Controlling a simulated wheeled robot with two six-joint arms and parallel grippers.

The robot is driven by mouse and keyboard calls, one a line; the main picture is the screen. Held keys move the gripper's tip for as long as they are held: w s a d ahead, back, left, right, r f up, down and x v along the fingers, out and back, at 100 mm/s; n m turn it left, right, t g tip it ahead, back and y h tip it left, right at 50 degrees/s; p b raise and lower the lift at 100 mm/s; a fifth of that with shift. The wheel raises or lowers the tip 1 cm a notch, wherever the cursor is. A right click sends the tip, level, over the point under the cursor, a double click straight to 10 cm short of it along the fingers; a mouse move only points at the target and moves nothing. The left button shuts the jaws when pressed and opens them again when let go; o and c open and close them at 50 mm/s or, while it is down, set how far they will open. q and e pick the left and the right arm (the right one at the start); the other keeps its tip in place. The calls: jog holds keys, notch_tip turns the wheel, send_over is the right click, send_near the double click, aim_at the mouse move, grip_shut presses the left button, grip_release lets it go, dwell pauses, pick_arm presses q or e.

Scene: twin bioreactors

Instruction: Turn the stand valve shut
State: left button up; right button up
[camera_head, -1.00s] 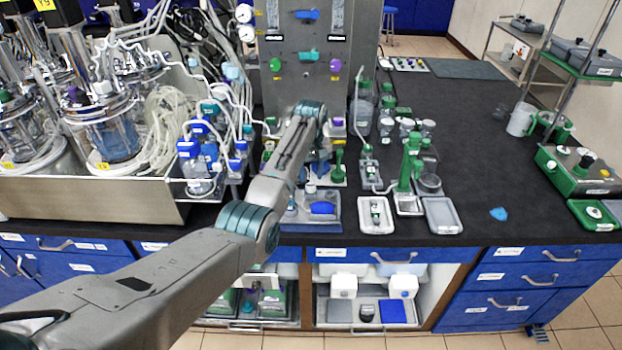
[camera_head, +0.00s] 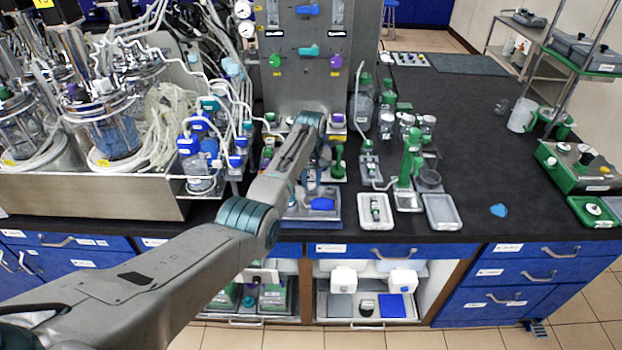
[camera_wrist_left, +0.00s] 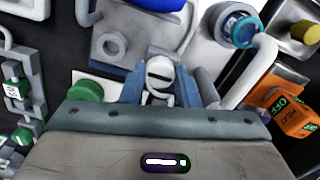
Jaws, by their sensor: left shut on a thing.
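My left gripper (camera_wrist_left: 165,92) is shut on a pale, rounded knob with a dark slot, which I take to be the stand valve (camera_wrist_left: 160,72). In the left wrist view the knob sits between the two blue fingers, in front of a grey plate. In the head view my left arm reaches over the bench to the foot of the metal panel, and its wrist hides the valve and the fingertips. The valve's turn angle is hard to tell. My right gripper is not in view.
The metal panel (camera_head: 310,85) with coloured knobs stands behind the wrist. Trays (camera_head: 376,222) lie to the right; the bench's far right (camera_head: 460,120) is mostly clear.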

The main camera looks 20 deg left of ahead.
pick_arm(q)
jog(key=shift+r+m, duration=0.1)
jog(key=shift+m, duration=0.2)
jog(key=m+p, duration=0.1)
jog(key=m, duration=0.1)
jog(key=shift+m+p, duration=0.35)
jog(key=shift+m, duration=0.05)
jog(key=m+p, duration=0.1)
jog(key=m, duration=0.3)
jog(key=m+p, duration=0.1)
jog(key=m, duration=0.4)
jog(key=shift+m, duration=0.4)
jog(key=shift+a+m+p, duration=0.1)
jog(key=shift+m+p, duration=0.3)
jog(key=shift+m, duration=1.9)
jog(key=shift+w, duration=0.1)
jog(key=o, duration=0.7)
